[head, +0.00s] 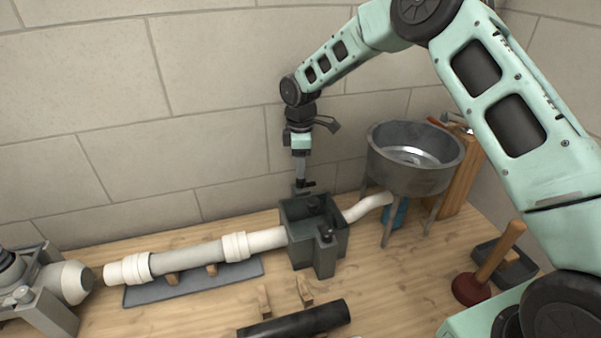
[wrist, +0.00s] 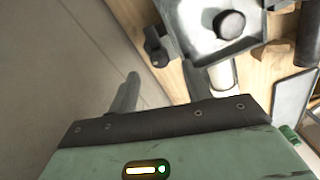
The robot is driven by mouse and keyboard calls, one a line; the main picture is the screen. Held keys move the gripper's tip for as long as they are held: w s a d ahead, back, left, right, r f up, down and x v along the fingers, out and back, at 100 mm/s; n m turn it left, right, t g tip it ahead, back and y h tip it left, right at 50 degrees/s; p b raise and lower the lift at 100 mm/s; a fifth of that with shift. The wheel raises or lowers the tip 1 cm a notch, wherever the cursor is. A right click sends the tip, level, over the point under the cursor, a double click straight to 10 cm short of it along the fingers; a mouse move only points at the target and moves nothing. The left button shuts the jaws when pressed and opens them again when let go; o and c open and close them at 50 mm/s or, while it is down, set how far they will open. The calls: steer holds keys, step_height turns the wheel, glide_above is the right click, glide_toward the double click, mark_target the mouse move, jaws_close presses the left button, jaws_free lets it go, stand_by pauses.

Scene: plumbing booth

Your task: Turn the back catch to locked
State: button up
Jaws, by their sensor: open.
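The grey-green box (head: 298,240) stands on the bench between the pipes, with a catch (head: 326,238) on its front. In the wrist view the box (wrist: 200,45) is at the top, with a dark round knob (wrist: 229,24) on it. A dark catch (wrist: 155,45) sticks out on the box's wall side; it appears to be the back catch. My gripper (head: 302,184) points down just above the box's back edge. In the wrist view my gripper (wrist: 163,74) is open and empty, its fingertips short of that catch. Whether the catch is locked I cannot tell.
A white pipe (head: 190,258) runs left from the box, and a bent pipe (head: 365,206) runs right to the metal basin (head: 415,165). The wall is close behind.

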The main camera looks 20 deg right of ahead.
mark_target(306, 182)
steer(key=shift+f+p, duration=0.35)
steer(key=shift+f, duration=1.95)
steer(key=c, duration=1)
